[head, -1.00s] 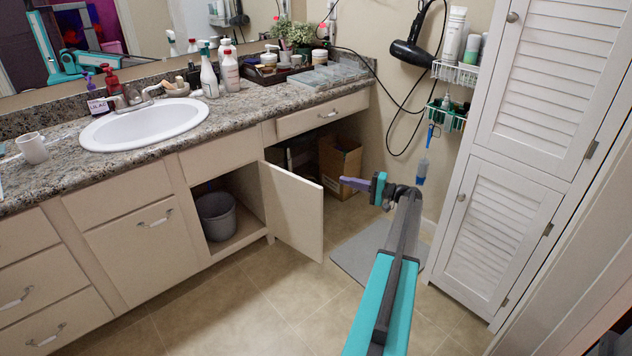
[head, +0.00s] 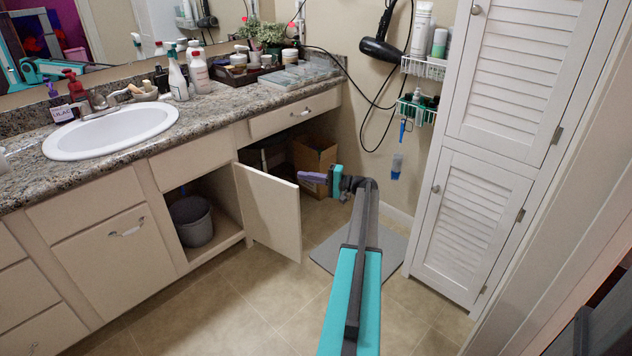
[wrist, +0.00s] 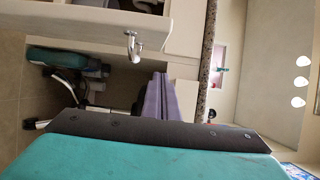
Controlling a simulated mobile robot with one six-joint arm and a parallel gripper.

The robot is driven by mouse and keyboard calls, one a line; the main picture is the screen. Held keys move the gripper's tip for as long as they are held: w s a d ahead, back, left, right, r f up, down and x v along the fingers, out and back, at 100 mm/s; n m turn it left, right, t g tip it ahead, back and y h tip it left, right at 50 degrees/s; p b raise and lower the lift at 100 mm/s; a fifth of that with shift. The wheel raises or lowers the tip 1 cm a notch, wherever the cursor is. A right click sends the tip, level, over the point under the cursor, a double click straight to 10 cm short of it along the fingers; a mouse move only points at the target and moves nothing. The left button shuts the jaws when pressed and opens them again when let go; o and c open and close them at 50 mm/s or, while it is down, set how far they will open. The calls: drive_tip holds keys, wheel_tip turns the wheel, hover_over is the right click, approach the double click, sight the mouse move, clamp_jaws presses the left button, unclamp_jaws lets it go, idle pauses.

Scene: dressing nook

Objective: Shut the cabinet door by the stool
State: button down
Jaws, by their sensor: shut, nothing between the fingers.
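The cabinet door (head: 268,212) is a cream panel below the counter, standing wide open and jutting into the room. Its inner face shows in the head view. In the wrist view, a pale panel (wrist: 70,22) with a metal handle at its edge appears to be this door. My gripper (head: 312,178) has purple fingers, shut and empty, just right of the door's free edge at upper height. The fingers also show in the wrist view (wrist: 157,98), below the handle. I cannot tell whether they touch the door.
A grey bin (head: 192,221) stands inside the open cabinet. A cardboard box (head: 314,166) sits in the recess behind the door. A grey mat (head: 372,254) lies beneath my arm. A white louvred cabinet (head: 468,225) stands right. The tiled floor before the door is clear.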

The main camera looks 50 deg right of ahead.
drive_tip(key=shift+w+a+b, duration=0.25)
drive_tip(key=shift+w+a, duration=0.2)
drive_tip(key=shift+a, duration=0.35)
drive_tip(key=shift+w+a+b, duration=0.2)
drive_tip(key=shift+w+a, duration=0.2)
drive_tip(key=shift+a, duration=0.4)
drive_tip(key=shift+w+a+b, duration=0.25)
drive_tip(key=shift+w+a, duration=0.2)
drive_tip(key=shift+a, duration=0.35)
drive_tip(key=shift+s+a, duration=0.1)
drive_tip(key=shift+s, duration=0.1)
